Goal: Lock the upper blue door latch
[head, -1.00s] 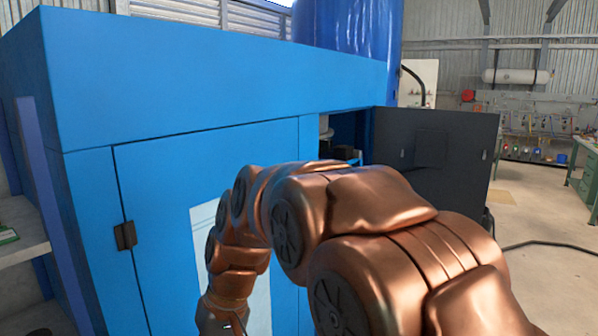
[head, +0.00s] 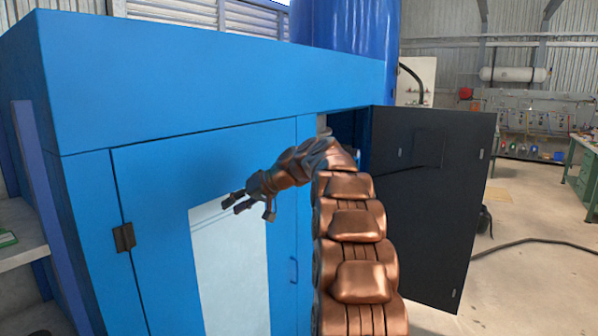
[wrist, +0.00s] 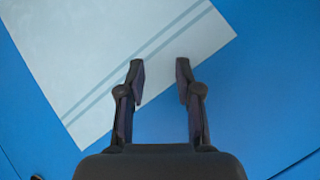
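The blue door (head: 160,190) is the closed front panel of a large blue cabinet, with a pale white panel (head: 228,270) on it. A small blue handle-like part (head: 293,270) sits near the door's right edge; I cannot tell if it is a latch. No upper latch can be made out, and my arm covers part of the area to the right of the door. My gripper (head: 229,204) is in front of the white panel's upper edge. In the wrist view, its two fingers (wrist: 160,77) are apart and empty, facing the white panel (wrist: 105,50) and blue surface (wrist: 270,80).
A dark door (head: 430,190) stands open to the right of the cabinet, beside a dark opening (head: 345,128). A dark hinge (head: 124,237) is at the blue door's left edge. A black hose (head: 545,242) lies on the floor, and a green workbench (head: 580,170) stands far right.

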